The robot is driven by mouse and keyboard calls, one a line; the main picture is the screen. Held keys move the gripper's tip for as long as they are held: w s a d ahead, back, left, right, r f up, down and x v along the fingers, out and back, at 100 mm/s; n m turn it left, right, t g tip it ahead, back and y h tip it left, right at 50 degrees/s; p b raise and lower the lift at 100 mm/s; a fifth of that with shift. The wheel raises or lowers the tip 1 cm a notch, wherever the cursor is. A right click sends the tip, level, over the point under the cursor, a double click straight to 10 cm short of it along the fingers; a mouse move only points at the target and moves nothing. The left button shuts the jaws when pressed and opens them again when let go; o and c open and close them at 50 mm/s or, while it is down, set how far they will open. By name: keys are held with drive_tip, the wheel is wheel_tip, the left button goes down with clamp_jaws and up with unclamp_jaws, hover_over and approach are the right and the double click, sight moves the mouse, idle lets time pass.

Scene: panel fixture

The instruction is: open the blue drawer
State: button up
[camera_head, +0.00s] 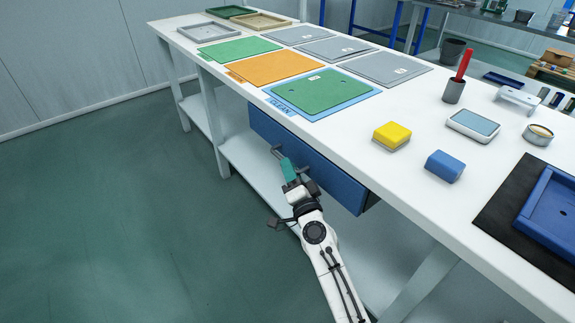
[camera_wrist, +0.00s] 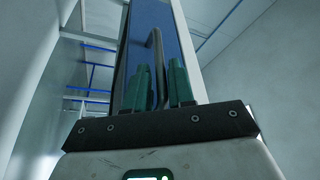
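The blue drawer (camera_head: 325,172) hangs under the front of the white workbench. Its front also shows in the wrist view (camera_wrist: 150,18). A bar handle (camera_head: 276,149) stands out from the drawer front, and the wrist view shows its bent grey bar (camera_wrist: 156,42). My gripper (camera_head: 287,164) is at the handle, and its green fingers (camera_wrist: 160,82) lie one on each side of the bar with little room between them. It looks shut on the handle; the exact contact is hidden. A dark strip shows behind the drawer front's right end; I cannot tell how far it is out.
The workbench (camera_head: 335,140) carries green, orange and grey panels, a yellow block (camera_head: 392,135), a blue block (camera_head: 444,166) and a cup with a red tool (camera_head: 454,91). A lower shelf (camera_head: 243,160) runs below the drawer. The green floor (camera_head: 110,210) on the left is clear.

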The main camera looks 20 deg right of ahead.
drive_tip(key=shift+x, duration=1.05)
drive_tip(key=shift+c, duration=0.4)
clamp_jaws()
